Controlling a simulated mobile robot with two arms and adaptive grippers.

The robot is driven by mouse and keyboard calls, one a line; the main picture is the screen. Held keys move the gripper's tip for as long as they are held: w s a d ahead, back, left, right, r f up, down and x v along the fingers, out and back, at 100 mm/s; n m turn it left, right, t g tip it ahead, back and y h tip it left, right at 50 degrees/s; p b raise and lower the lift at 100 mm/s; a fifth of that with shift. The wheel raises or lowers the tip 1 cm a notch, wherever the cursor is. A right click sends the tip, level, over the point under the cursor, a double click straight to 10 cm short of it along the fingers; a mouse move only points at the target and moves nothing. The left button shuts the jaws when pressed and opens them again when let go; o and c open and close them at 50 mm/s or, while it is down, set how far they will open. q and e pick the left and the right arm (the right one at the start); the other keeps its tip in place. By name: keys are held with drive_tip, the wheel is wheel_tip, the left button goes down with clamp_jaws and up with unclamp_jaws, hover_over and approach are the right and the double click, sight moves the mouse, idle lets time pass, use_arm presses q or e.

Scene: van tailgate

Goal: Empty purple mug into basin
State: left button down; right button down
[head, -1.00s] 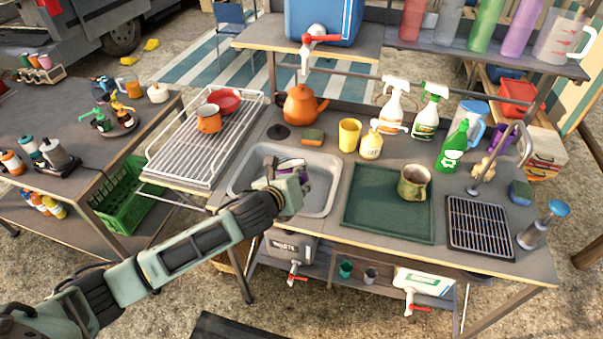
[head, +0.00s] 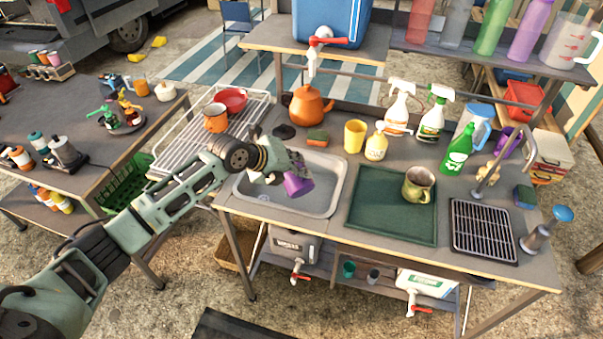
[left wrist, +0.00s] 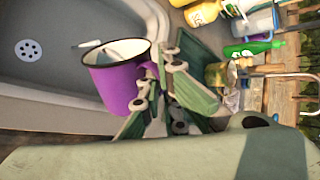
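The purple mug (head: 299,184) is held tilted over the left part of the metal basin (head: 330,200) in the head view. My left gripper (head: 283,166) is shut on it. In the left wrist view the purple mug (left wrist: 118,80) sits at the gripper's fingers (left wrist: 160,90), which grip its handle side. A pale stick-like thing shows at its mouth; I cannot tell whether it is inside or behind. The basin (left wrist: 60,95) and its drain holes also show there. Whether the mug holds liquid cannot be told. My right gripper is not in view.
A green mat (head: 385,220) with an olive mug (head: 419,184) lies right of the basin. A yellow cup (head: 354,136), a sponge (head: 317,138) and an orange kettle (head: 310,105) stand behind it. A wire rack (head: 185,160) with an orange mug (head: 214,118) and red bowl is at left.

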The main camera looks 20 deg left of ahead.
use_arm(q)
drive_tip(key=shift+w+a+r+n+g, duration=0.3)
drive_tip(key=shift+w+a+r+g, duration=0.05)
drive_tip(key=shift+w+r+g, duration=0.1)
drive_tip(key=shift+w+a+h, duration=0.15)
drive_tip(key=shift+h, duration=0.25)
drive_tip(key=shift+w+a+b, duration=0.1)
drive_tip(key=shift+b, duration=0.55)
drive_tip(key=b, duration=0.1)
drive_tip(key=w+a+n+g+h+b, duration=0.1)
drive_tip(key=b, duration=0.1)
drive_tip(key=shift+w+a+r, duration=0.1)
drive_tip(key=shift+w+r, duration=0.05)
drive_tip(key=shift+r, duration=0.25)
